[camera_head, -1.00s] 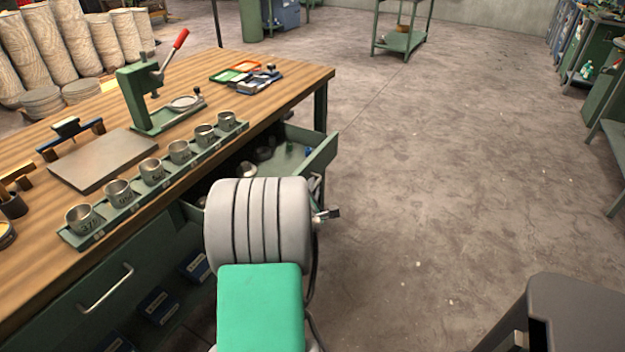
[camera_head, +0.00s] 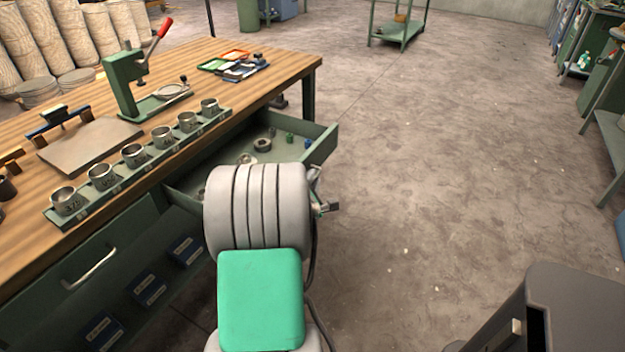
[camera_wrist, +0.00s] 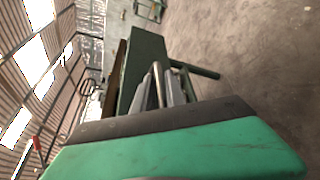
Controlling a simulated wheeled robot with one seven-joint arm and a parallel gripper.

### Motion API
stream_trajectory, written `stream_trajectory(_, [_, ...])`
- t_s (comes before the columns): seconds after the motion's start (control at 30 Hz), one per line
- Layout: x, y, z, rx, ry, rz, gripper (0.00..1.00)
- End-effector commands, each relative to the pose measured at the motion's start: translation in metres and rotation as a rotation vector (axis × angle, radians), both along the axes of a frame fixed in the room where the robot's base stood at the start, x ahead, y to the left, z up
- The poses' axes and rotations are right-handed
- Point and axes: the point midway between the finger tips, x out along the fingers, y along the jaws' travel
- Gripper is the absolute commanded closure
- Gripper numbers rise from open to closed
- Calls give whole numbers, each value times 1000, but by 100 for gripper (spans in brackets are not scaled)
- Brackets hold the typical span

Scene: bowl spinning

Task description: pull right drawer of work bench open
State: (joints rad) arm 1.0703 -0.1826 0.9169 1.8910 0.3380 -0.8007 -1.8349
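The work bench (camera_head: 215,60) has a wooden top and green body. Its right drawer (camera_head: 320,147) stands well out from the bench, showing small dark and coloured items inside. In the wrist view the green drawer front (camera_wrist: 145,60) lies just beyond my gripper (camera_wrist: 165,88). The two grey fingers appear closed around the metal drawer handle (camera_wrist: 159,86), close against the front. In the head view my arm hides the handle and most of my gripper. The left drawer (camera_head: 80,280) with its bar handle (camera_head: 91,268) is shut.
A row of metal cups (camera_head: 134,155) stands on a green strip along the bench edge. A green lever press (camera_head: 128,85) is behind it. A dark grey box-shaped thing (camera_head: 575,300) is at lower right. Open concrete floor (camera_head: 440,180) lies right of the drawer.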

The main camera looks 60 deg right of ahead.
Motion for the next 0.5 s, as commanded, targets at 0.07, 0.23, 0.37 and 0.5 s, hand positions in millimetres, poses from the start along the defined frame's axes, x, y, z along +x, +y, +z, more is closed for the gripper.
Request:
stream_trajectory(0.07, [1, 0, 0, 0, 0, 1, 80])
stream_trajectory(0.23, [1, 0, 0, 0, 0, 1, 80])
stream_trajectory(0.37, [-1, 9, 3, 0, -1, 3, 80])
stream_trajectory(0.5, [-7, 36, 10, -1, -1, 6, 80])
